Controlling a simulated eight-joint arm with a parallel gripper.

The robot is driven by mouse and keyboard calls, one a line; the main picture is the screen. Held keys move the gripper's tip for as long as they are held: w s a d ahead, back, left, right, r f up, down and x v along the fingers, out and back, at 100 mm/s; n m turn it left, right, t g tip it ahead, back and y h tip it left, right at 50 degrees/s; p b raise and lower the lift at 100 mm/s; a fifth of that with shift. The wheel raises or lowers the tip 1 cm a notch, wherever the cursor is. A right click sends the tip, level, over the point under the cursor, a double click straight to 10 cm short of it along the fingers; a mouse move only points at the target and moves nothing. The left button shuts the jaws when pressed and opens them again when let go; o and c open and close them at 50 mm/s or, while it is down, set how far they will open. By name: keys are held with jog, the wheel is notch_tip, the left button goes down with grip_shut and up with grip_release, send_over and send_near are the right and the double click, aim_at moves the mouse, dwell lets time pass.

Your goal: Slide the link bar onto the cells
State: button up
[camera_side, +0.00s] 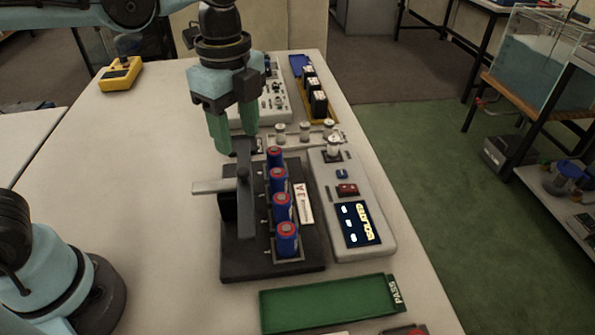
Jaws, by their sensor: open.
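Several blue cells (282,208) with red-rimmed tops stand upright in a row on a black fixture (240,268). A dark grey bar (246,212), which looks like the link bar, runs alongside the row on its left, apart from the cells. A small knob-like part stands on it, and a light grey strip (211,187) sticks out to its left. My gripper (232,144), with green fingers, is open above the far end of the bar and points down. Its fingers partly overlap that end in the picture; I cannot tell whether they touch it.
A grey meter box (378,236) with a lit display stands right of the fixture. A green tray (325,303) marked PASS lies in front. White-topped parts (280,130) and a yellow rack (318,105) are behind. The table's left side is clear up to a yellow device (120,75).

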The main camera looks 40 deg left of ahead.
aim_at(243, 170)
jog(key=shift+f, duration=3.45)
grip_shut()
